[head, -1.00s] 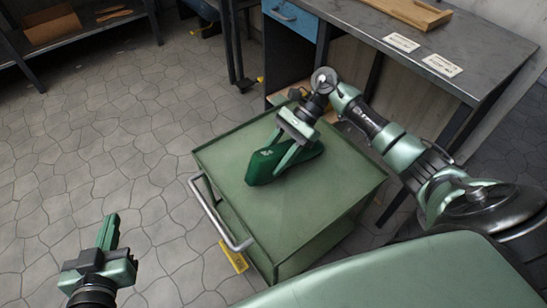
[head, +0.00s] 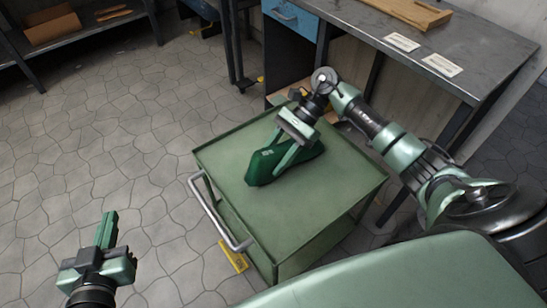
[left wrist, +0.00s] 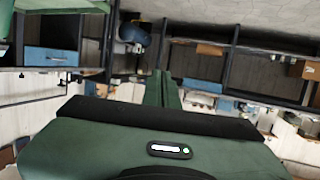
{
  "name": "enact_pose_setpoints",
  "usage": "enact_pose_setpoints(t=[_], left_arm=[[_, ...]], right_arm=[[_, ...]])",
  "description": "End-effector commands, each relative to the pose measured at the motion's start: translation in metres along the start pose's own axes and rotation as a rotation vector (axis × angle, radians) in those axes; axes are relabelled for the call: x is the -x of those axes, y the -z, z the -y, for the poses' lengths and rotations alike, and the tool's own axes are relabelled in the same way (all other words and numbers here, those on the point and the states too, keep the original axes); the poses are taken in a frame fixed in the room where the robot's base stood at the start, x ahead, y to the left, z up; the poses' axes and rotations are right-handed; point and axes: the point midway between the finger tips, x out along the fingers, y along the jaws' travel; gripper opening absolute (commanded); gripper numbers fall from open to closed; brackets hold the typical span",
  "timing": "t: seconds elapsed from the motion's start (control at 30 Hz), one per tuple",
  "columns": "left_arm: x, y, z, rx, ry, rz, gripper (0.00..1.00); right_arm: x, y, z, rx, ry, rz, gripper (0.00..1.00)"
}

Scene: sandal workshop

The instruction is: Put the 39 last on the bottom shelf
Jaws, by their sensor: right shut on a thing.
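A dark green last (head: 268,167) is over the top of the green cart, with a small white mark on it too small to read. My right gripper (head: 287,150) is shut on the last from above. The last looks to be lying on the cart top or just above it; I cannot tell which. My left gripper (head: 108,232) is empty at the lower left, over the floor, with its fingers together. Its fingers also show in the left wrist view (left wrist: 162,90).
A dark shelf rack (head: 85,45) holding a cardboard box is at the upper left. The floor on the left is clear.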

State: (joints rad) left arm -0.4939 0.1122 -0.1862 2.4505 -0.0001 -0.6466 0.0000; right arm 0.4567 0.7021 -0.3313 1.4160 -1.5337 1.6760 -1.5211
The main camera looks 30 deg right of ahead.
Motion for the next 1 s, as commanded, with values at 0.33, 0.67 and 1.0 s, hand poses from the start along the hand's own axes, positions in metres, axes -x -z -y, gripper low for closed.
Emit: enact_pose_setpoints(t=[0.33, 0.67, 1.0], left_arm=[[-0.0006, 0.0029, -0.0008, 0.0, -0.002, -0.014, 0.0], [-0.0009, 0.0068, -0.0015, 0.001, -0.003, -0.034, 0.0], [-0.0013, 0.009, -0.0019, 0.001, -0.004, -0.047, 0.0]], right_arm=[[0.0005, -0.0006, 0.0006, 0.002, 0.002, 0.001, 0.05], [0.0003, -0.0003, 0.0006, 0.002, 0.002, 0.001, 0.05], [-0.0001, 0.0, 0.0006, 0.002, 0.002, 0.001, 0.05]])
